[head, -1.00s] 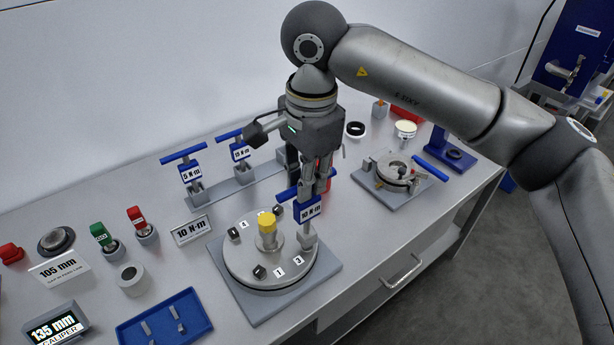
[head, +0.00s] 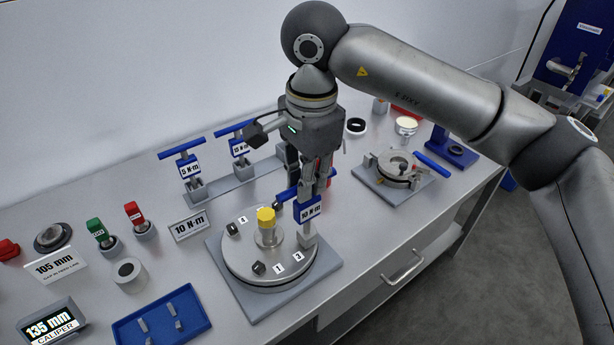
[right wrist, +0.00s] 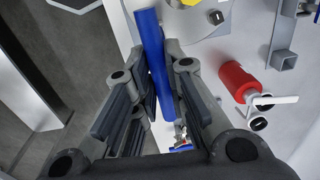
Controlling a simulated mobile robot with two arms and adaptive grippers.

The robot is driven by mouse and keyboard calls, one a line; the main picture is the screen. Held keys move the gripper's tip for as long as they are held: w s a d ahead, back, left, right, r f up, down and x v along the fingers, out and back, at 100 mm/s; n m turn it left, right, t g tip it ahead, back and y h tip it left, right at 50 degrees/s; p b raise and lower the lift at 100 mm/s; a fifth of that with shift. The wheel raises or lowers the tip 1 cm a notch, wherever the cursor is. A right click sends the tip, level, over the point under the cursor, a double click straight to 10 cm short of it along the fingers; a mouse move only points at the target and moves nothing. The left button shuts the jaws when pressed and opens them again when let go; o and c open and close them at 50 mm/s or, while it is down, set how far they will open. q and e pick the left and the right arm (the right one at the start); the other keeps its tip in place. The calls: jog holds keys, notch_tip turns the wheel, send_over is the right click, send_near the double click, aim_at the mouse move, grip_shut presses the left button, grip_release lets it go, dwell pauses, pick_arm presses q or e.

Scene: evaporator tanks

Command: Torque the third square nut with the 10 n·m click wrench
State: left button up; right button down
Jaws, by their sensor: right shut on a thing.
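My right gripper (head: 317,185) is shut on the blue T-handled 10 N·m click wrench (head: 309,212). The wrench stands about upright, its grey socket (head: 307,241) low over the round flange plate (head: 239,272) beside the label 3 (head: 298,257). The nut there is hidden, so I cannot tell how the socket sits on it. Dark square nuts show near the label 4 (head: 233,229) and the label 1 (head: 259,268). In the right wrist view the blue handle (right wrist: 150,40) runs between my fingers. My left gripper is out of view.
A yellow-topped post (head: 266,220) rises from the flange's middle, close left of the wrench. The 5 N·m wrench (head: 190,170) and another blue wrench stand in a rack behind. A clamp fixture (head: 395,168) lies to the right. A blue tray (head: 162,318) is at front left.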

jog(key=shift+m+b, duration=0.35)
jog(key=shift+m, duration=0.35)
jog(key=shift+m, duration=0.5)
jog(key=shift+b, duration=0.3)
jog(key=shift+m, duration=0.8)
jog(key=shift+m+b, duration=0.4)
jog(key=shift+m, duration=0.4)
jog(key=shift+a+m+b, duration=0.1)
jog(key=shift+m+b, duration=0.35)
jog(key=shift+m, duration=0.55)
